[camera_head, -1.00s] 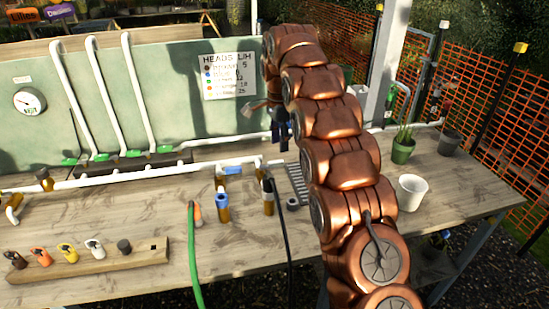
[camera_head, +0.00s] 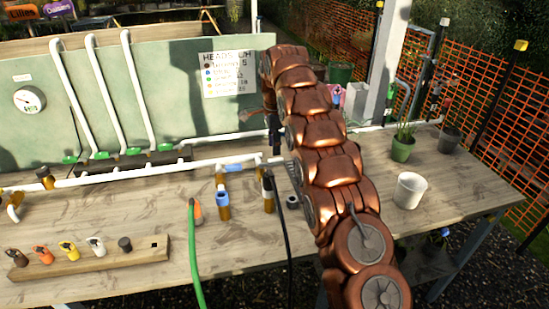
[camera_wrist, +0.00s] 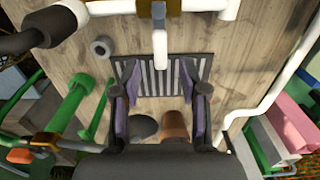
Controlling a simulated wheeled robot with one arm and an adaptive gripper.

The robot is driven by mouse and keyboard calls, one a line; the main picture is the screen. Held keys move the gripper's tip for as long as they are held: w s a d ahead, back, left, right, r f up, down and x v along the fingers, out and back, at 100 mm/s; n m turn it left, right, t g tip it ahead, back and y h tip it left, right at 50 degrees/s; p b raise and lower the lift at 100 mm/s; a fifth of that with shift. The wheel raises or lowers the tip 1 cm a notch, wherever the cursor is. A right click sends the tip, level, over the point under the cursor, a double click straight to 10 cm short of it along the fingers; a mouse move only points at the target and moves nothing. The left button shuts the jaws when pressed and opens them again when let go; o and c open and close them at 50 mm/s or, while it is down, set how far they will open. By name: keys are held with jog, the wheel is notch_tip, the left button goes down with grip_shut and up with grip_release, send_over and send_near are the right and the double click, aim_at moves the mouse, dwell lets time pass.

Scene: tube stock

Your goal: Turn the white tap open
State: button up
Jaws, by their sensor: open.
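In the wrist view, a white downward part (camera_wrist: 160,42) hangs from a brass-and-grey fitting (camera_wrist: 158,12) on the white pipe at the top centre; I take it for the white tap, but cannot be sure. My gripper (camera_wrist: 160,78) is open, its two purple-padded fingers apart and empty. The white part lies ahead of the fingertips in this picture, apart from them. In the head view my dark gripper (camera_head: 275,128) is small and partly hidden by my copper arm near the pipe's right end. The tap cannot be made out there.
A dark grate (camera_wrist: 150,80) lies on the wooden table beyond my fingers. A white pipe (camera_head: 110,179) runs along the table, with a green hose (camera_head: 194,250) in front. A wooden rack (camera_head: 90,265) holds coloured heads. A white pot (camera_head: 409,190) stands right of my arm.

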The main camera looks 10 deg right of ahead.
aim_at(275, 159)
jog(key=shift+f+p, duration=0.7)
jog(key=shift+f, duration=1.9)
grip_shut()
